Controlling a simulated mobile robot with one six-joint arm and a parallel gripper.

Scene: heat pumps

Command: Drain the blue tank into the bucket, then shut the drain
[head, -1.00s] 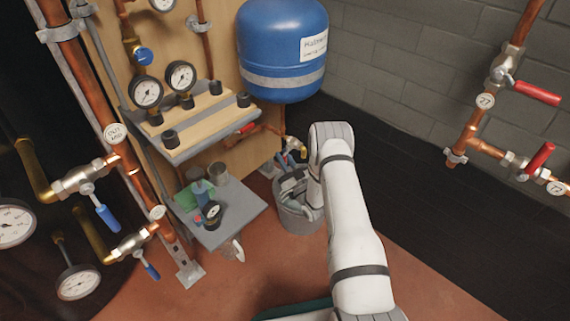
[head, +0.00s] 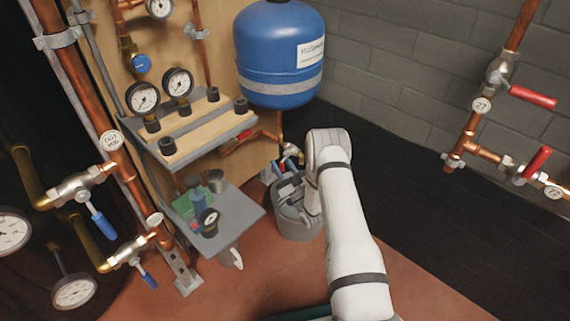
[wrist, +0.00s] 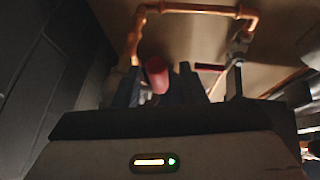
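The blue tank (head: 280,60) with a grey band and white label hangs at the upper middle of the head view. A copper pipe runs below it to a brass drain fitting (head: 291,151), partly hidden by my arm. My gripper (wrist: 158,82) is down by the fitting above the bucket, mostly hidden in the head view. In the wrist view its dark fingers stand apart on both sides of a red handle end (wrist: 157,74), with narrow gaps showing.
A grey shelf with gauges (head: 190,140) and a lower shelf with small items (head: 232,218) stand left of the bucket. Red-handled valves (head: 532,97) are on the right wall pipes. Blue-handled valves (head: 103,224) are at left. Dark floor right of my arm is clear.

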